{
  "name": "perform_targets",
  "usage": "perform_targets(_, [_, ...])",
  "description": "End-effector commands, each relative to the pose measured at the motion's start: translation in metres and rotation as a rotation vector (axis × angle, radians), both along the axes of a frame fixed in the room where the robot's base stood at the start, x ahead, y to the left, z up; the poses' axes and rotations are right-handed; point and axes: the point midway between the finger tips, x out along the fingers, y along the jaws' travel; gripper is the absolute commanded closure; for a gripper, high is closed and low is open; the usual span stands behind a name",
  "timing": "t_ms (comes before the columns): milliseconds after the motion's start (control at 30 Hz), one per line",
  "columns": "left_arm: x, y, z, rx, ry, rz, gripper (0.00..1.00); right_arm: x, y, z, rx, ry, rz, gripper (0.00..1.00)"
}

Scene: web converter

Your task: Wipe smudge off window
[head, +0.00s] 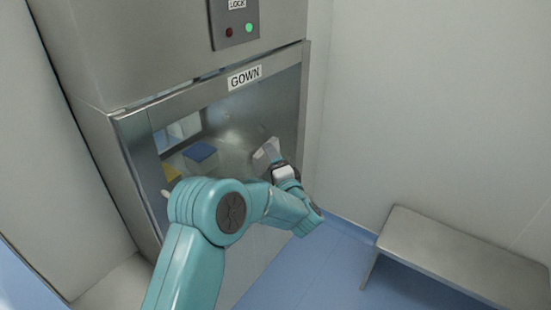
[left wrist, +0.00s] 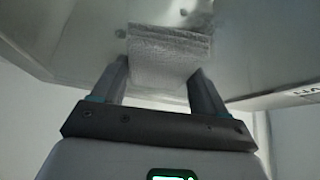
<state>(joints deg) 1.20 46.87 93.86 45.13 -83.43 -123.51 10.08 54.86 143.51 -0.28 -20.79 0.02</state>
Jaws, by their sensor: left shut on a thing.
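The window (head: 240,125) is a glass pane in the steel cabinet door under the GOWN label. My left gripper (head: 274,161) is at the right part of the pane and shut on a folded white cloth (head: 264,149). In the left wrist view the cloth (left wrist: 168,55) sits between the two fingers (left wrist: 160,88), its far edge at or very near the glass; I cannot tell if it touches. Small greyish spots (left wrist: 183,12) show on the pane beyond the cloth. My right gripper is not in view.
Behind the glass are a blue item (head: 201,152) and a yellow item (head: 171,173). A panel (head: 235,22) with a red and a lit green light is above. A metal bench (head: 455,258) stands at the right. The blue floor (head: 330,268) between is clear.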

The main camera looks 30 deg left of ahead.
Motion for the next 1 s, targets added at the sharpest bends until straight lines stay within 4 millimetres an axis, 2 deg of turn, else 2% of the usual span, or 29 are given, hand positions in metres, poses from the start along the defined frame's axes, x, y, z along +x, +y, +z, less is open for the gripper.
perform_targets(333, [-0.030, 0.003, 0.000, 0.000, 0.001, 0.006, 0.51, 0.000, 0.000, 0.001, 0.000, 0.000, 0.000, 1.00])
perform_targets(600, [-0.041, 0.003, 0.000, 0.000, 0.001, 0.006, 0.51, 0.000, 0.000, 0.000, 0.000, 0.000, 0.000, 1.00])
perform_targets(1000, [-0.073, 0.006, 0.000, 0.000, 0.001, 0.005, 0.51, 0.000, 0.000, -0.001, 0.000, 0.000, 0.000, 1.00])
